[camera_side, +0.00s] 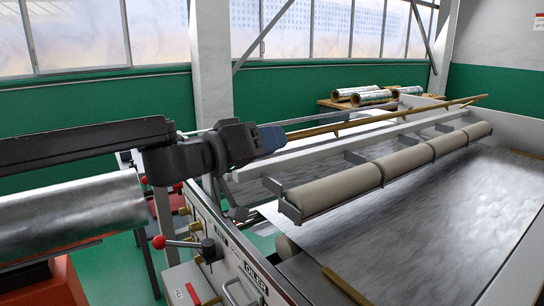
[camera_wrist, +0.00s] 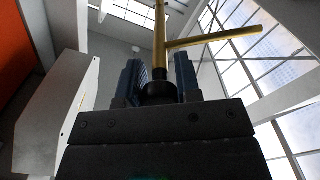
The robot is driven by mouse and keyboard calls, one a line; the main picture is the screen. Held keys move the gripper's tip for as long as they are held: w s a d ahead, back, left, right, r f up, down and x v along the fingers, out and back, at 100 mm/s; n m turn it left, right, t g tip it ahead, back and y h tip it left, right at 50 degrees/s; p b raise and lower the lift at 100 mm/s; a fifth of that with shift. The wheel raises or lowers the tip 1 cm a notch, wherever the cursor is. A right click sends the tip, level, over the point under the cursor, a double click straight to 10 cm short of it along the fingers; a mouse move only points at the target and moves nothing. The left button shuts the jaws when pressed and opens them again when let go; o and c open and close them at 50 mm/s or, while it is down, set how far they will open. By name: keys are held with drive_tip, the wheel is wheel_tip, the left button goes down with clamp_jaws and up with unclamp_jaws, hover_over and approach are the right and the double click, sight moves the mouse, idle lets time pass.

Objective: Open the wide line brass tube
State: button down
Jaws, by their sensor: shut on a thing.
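A long thin brass tube (camera_side: 385,118) runs from my gripper toward the back right, above the rollers in the side view. In the wrist view the brass tube (camera_wrist: 160,40) rises from between the fingers, and a brass branch (camera_wrist: 215,38) sticks out to the right. My gripper (camera_side: 270,138) is at the near left end of the tube. In the wrist view its blue fingers (camera_wrist: 160,85) are closed on a dark round piece (camera_wrist: 158,92) at the tube's end. The fingers hide part of this piece. I cannot read any label on the tube.
Beige rollers (camera_side: 335,192) lie over a wide foil sheet (camera_side: 420,220). A control panel (camera_side: 225,240) with brass knobs and a red-balled lever (camera_side: 185,243) stands below my gripper. A large metal roll (camera_side: 70,215) is at left. Foil rolls (camera_side: 370,97) rest on a table behind.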

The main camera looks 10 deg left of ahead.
drive_tip(key=shift+w+a+r+n, duration=0.45)
drive_tip(key=shift+a+r+n, duration=0.1)
drive_tip(key=shift+n, duration=0.4)
drive_tip(key=shift+w+a+r+n, duration=0.4)
drive_tip(key=shift+w+r+n, duration=0.15)
drive_tip(key=shift+n, duration=0.35)
drive_tip(key=shift+w+a+r+n, duration=0.4)
drive_tip(key=shift+a+r+n, duration=0.15)
drive_tip(key=shift+n, duration=0.4)
drive_tip(key=c, duration=0.8)
unclamp_jaws()
drive_tip(key=shift+d, duration=0.1)
drive_tip(key=v, duration=1.4)
